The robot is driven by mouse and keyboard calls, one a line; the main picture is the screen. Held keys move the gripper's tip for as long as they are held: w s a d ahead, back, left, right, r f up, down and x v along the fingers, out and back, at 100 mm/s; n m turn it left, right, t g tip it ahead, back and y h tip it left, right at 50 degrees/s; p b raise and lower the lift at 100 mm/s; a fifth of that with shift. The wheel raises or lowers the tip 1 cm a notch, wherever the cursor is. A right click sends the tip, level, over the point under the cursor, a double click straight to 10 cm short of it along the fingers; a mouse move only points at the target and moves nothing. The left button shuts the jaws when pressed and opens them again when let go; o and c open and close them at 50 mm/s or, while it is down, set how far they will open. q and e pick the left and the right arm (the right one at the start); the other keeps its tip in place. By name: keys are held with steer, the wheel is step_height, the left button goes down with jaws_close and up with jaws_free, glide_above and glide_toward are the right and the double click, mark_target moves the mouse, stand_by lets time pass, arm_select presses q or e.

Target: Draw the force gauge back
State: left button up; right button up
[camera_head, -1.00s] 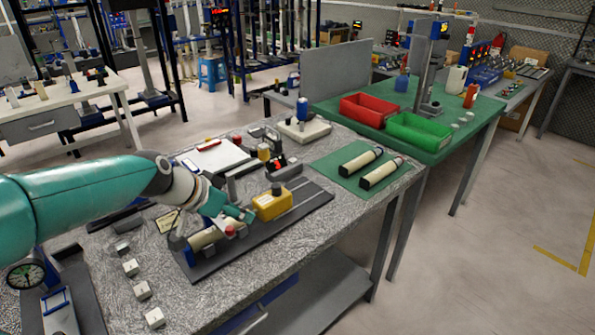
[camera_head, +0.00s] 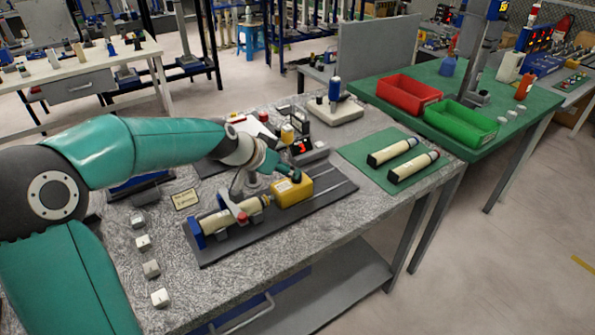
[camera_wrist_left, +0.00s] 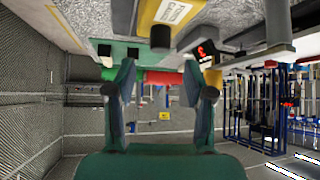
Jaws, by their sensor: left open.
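The force gauge, a yellow box (camera_head: 292,193), sits on a dark rail base (camera_head: 335,192) on the grey speckled bench. A pale cylinder (camera_head: 216,222) lies in line with it to the left, between a blue end block (camera_head: 195,233) and the gauge. My left gripper (camera_head: 292,172) is at the gauge's far upper edge; whether it touches is unclear. In the left wrist view, the open fingers (camera_wrist_left: 158,80) have nothing between them, and the yellow gauge (camera_wrist_left: 172,12) shows beyond them at the top. My right gripper is not in view.
A unit with a red display (camera_head: 303,148) stands just behind the gauge. A green mat (camera_head: 372,178) with two cylinders lies to the right. Several small white blocks (camera_head: 151,268) line the left front. Red (camera_head: 408,93) and green (camera_head: 462,127) bins stand on the green table.

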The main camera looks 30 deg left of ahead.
mark_target(288, 188)
arm_select(q)
steer(key=x, duration=0.6)
steer(key=shift+w+f, duration=0.2)
steer(key=shift+f, duration=0.1)
jaws_close()
